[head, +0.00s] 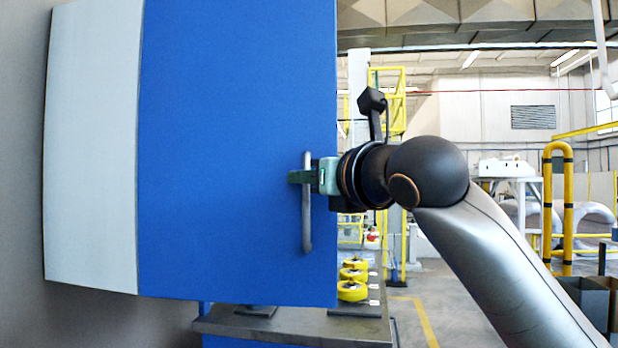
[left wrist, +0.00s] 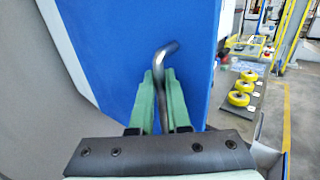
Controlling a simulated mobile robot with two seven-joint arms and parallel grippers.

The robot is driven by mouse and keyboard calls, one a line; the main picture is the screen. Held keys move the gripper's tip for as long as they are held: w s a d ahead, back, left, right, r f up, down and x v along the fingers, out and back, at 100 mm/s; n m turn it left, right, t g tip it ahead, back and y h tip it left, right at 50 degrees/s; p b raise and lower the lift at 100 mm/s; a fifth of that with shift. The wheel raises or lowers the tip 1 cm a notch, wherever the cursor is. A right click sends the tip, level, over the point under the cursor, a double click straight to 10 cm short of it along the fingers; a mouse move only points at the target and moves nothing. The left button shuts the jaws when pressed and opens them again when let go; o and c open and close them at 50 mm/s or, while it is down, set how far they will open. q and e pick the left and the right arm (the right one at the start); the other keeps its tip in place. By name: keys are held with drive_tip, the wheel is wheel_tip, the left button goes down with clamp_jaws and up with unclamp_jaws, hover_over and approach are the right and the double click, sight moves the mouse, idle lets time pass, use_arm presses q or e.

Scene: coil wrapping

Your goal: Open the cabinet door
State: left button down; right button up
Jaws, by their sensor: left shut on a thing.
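The cabinet door (head: 225,130) is a large blue panel that fills the left-middle of the head view. A grey vertical bar handle (head: 307,228) stands near its right edge. My left gripper (head: 302,177) is shut on the handle, around its upper-middle part. In the left wrist view, the green fingers of the left gripper (left wrist: 160,88) sit on either side of the handle (left wrist: 165,60), whose bent end sticks out past the tips. The blue door (left wrist: 120,35) is behind them. I cannot tell whether the door stands ajar. My right gripper is not in view.
A pale panel (head: 90,140) adjoins the blue one on the left. Below the door is a dark bench (head: 295,325) with several yellow rolls (head: 352,291) at its right. Yellow rails (head: 558,205) stand farther right. Some open floor shows between them.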

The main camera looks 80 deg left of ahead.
use_arm(q)
drive_tip(key=shift+s+r, duration=0.1)
drive_tip(key=c, duration=1.2)
unclamp_jaws()
drive_tip(key=shift+s, duration=0.1)
drive_tip(key=shift+o, duration=0.2)
drive_tip(key=v, duration=1.2)
drive_tip(key=shift+d, duration=0.25)
